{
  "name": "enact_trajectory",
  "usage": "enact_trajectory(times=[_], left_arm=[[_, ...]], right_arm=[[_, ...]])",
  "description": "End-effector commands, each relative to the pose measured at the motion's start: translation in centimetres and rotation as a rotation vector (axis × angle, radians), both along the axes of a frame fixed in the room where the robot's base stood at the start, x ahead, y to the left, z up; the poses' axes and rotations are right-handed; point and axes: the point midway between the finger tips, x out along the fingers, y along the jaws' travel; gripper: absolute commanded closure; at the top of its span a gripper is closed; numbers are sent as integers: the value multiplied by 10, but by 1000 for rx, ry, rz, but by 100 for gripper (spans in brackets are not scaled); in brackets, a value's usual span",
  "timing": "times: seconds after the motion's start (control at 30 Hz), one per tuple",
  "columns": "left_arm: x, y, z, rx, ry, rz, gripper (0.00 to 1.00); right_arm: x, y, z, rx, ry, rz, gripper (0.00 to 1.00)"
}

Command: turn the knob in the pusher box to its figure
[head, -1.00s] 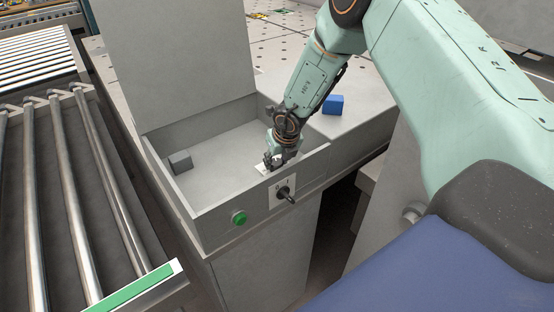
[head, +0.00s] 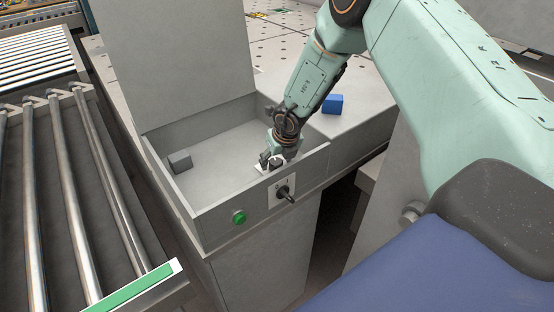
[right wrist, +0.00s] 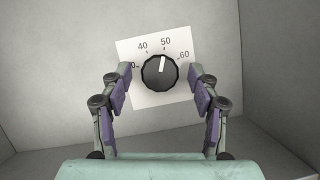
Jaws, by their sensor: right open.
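The pusher box (head: 178,212) is an open grey box. Inside it, in the right wrist view, a black round knob (right wrist: 160,74) sits on a white dial plate (right wrist: 135,50) with figures 40, 50 and 60; a figure at the left is partly hidden. The knob's white mark points up, at about 50. My right gripper (right wrist: 158,88) is open, its two fingers spread to the left and right of the knob and apart from it. In the head view the right gripper (head: 277,157) reaches down inside the box's front wall. My left gripper is not in view.
The box front carries a green button (head: 239,217) and a black switch (head: 284,192) on a white plate. A small grey block (head: 180,162) is in the box. A blue cube (head: 333,104) lies on the table behind. A roller conveyor (head: 75,200) stands at the left.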

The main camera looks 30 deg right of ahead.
Motion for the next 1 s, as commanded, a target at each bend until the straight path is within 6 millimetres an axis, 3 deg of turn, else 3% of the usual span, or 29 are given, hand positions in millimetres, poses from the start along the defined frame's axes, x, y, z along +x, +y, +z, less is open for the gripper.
enact_trajectory(times=[0.37, 0.8, 1.0], left_arm=[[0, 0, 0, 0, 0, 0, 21], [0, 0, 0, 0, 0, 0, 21], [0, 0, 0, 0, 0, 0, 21]], right_arm=[[-4, 1, 15, 2, -3, 0, 39], [-32, 5, 82, 3, -4, 0, 39], [-41, 6, 104, 1, -3, -1, 39]])
